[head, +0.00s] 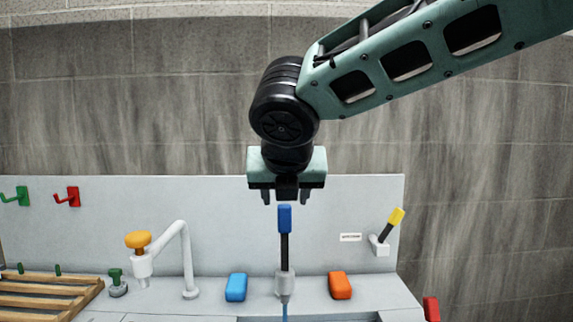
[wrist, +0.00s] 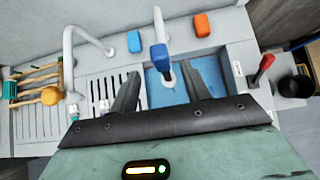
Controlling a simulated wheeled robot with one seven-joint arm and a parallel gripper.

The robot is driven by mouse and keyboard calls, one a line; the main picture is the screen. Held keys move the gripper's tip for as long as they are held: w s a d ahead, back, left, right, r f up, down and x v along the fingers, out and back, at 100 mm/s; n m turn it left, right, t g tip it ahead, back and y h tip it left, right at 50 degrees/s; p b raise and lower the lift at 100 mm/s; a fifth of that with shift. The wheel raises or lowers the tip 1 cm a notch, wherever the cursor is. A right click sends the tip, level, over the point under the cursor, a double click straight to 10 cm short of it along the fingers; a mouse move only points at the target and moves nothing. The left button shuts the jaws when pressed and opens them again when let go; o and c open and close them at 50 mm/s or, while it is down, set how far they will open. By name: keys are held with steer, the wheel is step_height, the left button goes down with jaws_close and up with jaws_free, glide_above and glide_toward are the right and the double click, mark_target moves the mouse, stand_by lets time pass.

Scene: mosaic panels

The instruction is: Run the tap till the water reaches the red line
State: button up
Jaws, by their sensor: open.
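The tap (head: 284,252) stands upright at the middle of the counter, with a dark stem, a blue handle (head: 285,219) on top and a grey spout. A thin blue stream (head: 284,311) shows under the spout. In the wrist view the blue handle (wrist: 159,57) lies between my two fingers, seen from above. The basin (wrist: 208,70) below has a blue surface that looks like water. I cannot make out a red line. My gripper (head: 286,197) points down, open and empty, just above the blue handle; it also shows in the wrist view (wrist: 160,76).
Left is a white curved pipe (head: 187,255) with an orange knob (head: 138,239) and a wooden rack (head: 45,296). A blue block (head: 236,287) and an orange block (head: 340,286) flank the tap. A yellow-tipped lever (head: 395,219) is on the right.

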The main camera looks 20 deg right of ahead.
steer(key=v, duration=0.9)
steer(key=shift+s+r, duration=0.1)
stand_by(7.0)
